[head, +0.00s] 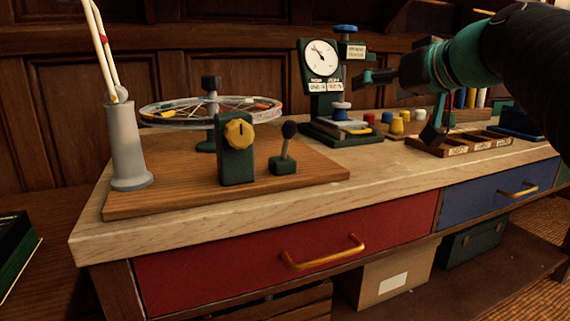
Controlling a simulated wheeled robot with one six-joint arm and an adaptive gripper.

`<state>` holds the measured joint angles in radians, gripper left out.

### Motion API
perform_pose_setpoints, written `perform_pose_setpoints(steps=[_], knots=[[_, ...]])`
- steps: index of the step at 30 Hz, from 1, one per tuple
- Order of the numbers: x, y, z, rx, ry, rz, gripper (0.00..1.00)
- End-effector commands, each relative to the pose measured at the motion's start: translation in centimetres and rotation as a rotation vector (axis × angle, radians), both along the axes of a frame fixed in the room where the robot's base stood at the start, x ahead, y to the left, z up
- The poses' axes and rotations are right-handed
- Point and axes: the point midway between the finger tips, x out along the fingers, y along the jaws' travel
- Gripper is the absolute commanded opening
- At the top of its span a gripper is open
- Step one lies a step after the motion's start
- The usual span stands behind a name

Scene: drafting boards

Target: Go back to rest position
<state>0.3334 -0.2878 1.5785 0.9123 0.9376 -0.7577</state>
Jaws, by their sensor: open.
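My arm reaches in from the upper right. My gripper (394,109) is open and empty above the right part of the workbench (390,172). One finger points left beside the green dial gauge stand (318,75); I cannot tell whether they touch. The other finger hangs down in front of the wooden sorting tray (461,152) and hides part of it.
A wooden board (300,178) carries a spoked wheel (211,110), a yellow-knob box (236,150), a lever (285,150) and a grey post (126,145). Coloured pegs (400,120) stand near the gripper. Red (240,258) and blue (480,202) drawers are shut.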

Motion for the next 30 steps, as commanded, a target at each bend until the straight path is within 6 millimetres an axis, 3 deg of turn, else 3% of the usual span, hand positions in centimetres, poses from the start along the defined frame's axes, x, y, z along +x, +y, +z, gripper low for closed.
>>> perform_pose_setpoints(steps=[5,9,18,21,24,30], knots=[[-3.8,2.0,-8.2,-0.017,0.203,-0.037,0.89],[-8.1,2.8,-15.9,-0.056,0.373,-0.088,0.89],[-18.0,2.2,-30.6,-0.2,0.643,-0.21,0.89],[-20.3,1.6,-33.7,-0.244,0.687,-0.24,0.89],[-21.6,1.1,-35.6,-0.271,0.712,-0.261,0.89],[-22.2,0.8,-36.5,-0.284,0.723,-0.272,0.89]])
